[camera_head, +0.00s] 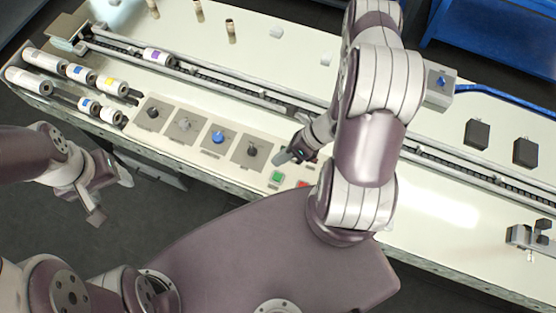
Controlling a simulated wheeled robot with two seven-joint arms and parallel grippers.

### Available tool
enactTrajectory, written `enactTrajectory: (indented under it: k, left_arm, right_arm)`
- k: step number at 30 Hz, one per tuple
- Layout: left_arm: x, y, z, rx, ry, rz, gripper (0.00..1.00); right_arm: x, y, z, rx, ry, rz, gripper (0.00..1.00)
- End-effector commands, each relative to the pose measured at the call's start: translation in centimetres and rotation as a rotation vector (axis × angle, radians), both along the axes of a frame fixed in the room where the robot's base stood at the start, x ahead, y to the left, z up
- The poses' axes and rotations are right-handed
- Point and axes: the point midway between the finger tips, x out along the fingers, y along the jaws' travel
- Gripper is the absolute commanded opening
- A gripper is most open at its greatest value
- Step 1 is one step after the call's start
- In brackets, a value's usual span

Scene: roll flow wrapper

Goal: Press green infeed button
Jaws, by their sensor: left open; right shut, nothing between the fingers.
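My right gripper (284,158) is shut and empty. In the picture its tip shows just above the green button, apart from it; its height over the table is hard to tell. My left gripper (96,203) is open and empty, in front of the table at the left, well away from the buttons.
A row of square plates with knobs, one with a blue knob (218,137), lies left of the buttons. Several labelled rolls (109,84) lie on rails at the left. A long conveyor rail (246,97) runs behind. Dark blocks (477,134) stand at the right.

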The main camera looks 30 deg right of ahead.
Motion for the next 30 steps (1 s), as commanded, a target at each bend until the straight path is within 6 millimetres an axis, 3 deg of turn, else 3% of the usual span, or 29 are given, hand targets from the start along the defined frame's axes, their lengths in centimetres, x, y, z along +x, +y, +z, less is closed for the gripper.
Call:
enactTrajectory:
  k: [16,30]
  left_arm:
    - [0.0,0.0,-0.9,0.0,0.001,0.0,0.65]
    - [0.0,0.0,-6.5,0.0,0.001,0.0,0.65]
  right_arm:
    - [0.0,0.0,-1.5,0.008,0.017,-0.043,0.0]
    - [0.0,0.0,-8.0,0.008,0.016,-0.041,0.0]
